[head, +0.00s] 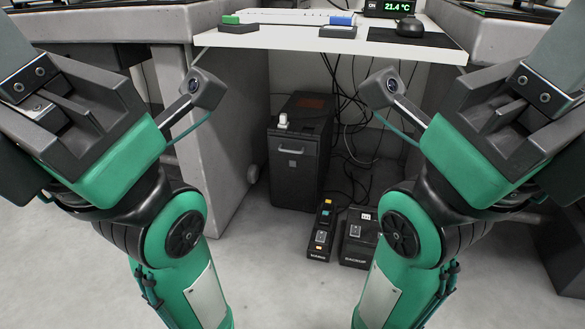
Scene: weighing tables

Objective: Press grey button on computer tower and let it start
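A dark computer tower (298,180) stands upright on the floor under the white desk, near the middle of the head view. Its front has a light handle-like bar near the top and a small grey button (292,164) below it. No lit light is clear on the front. A small white object (283,121) sits on its top front edge. My two green arms come up on either side of the tower, well apart from it. Their camera stalks lean inward at the left and right. My gripper fingertips are not visible.
A power strip (321,230) with lit orange spots and a dark box labelled BACKUP (358,238) lie on the floor right of the tower. Cables hang behind them. The white desk top (300,42) overhangs, carrying a mouse (410,27) and a 21.4 °C display (389,8).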

